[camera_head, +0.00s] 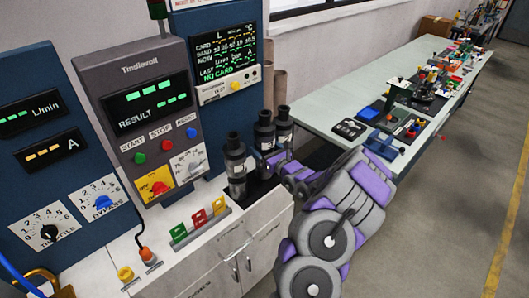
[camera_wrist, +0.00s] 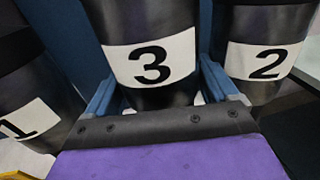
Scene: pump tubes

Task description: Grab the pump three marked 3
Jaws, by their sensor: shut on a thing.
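Pump three (camera_wrist: 150,25) is a black cylinder with a white band marked 3, in the middle of the wrist view. My gripper (camera_wrist: 157,88) has a blue finger on each side of it and is shut on it. In the head view my gripper (camera_head: 272,160) reaches in from the right at the middle pump (camera_head: 264,132) of the group. Pump one (camera_wrist: 30,95), marked 1, is close on the left in the wrist view. Pump two (camera_wrist: 265,40), marked 2, is close on the right. The base of pump three is hidden behind my gripper.
The grey control panel (camera_head: 135,75) with buttons and displays stands left of the pumps. Red, yellow and green switches (camera_head: 200,220) sit on the white cabinet in front. A long table (camera_head: 340,95) with many small items runs back on the right. The floor at right is clear.

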